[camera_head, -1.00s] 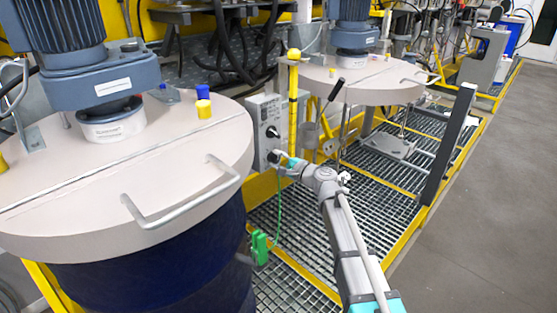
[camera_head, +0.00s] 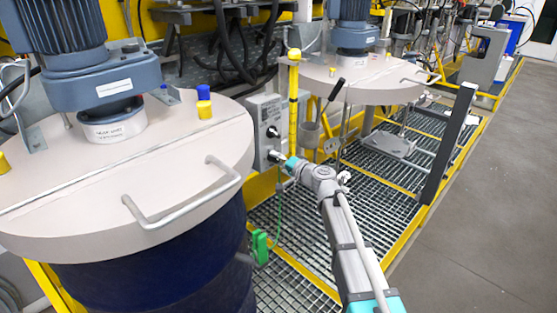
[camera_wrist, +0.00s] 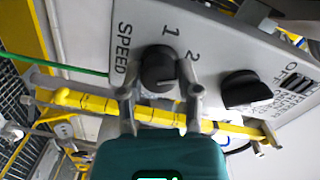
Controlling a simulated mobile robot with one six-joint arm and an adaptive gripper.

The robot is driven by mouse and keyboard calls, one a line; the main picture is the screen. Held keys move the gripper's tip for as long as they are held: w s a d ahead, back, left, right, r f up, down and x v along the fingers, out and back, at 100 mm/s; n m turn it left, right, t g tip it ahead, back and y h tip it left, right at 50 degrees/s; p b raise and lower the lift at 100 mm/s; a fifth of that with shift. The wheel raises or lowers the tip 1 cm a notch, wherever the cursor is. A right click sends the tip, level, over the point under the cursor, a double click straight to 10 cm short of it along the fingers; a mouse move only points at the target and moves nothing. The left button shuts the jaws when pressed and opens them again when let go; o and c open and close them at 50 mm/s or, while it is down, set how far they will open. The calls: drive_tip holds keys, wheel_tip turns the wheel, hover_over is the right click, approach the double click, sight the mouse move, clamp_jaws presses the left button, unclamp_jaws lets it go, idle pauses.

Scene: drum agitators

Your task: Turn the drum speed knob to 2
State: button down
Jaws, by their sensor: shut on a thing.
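The drum speed knob (camera_wrist: 158,68) is a round black knob on a light grey control box (camera_head: 266,112). The wrist view shows the word SPEED and the numbers 1 and 2 printed beside it. My gripper (camera_wrist: 158,84) is shut on this knob, with one finger on each side. I cannot tell exactly which number its pointer faces. In the head view my gripper (camera_head: 277,158) is at the lower part of the box front and hides the speed knob.
A second black knob (camera_wrist: 245,90) with OFF lettering sits beside the speed knob; in the head view it is above my gripper (camera_head: 272,131). A yellow post (camera_head: 293,105) stands close to the box. A large lidded drum (camera_head: 150,180) is at the left. Grating (camera_head: 300,230) covers the floor.

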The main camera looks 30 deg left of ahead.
drive_tip(key=shift+a, duration=0.2)
drive_tip(key=shift+c, duration=1.6)
unclamp_jaws()
drive_tip(key=shift+d+f, duration=0.1)
drive_tip(key=shift+d, duration=0.1)
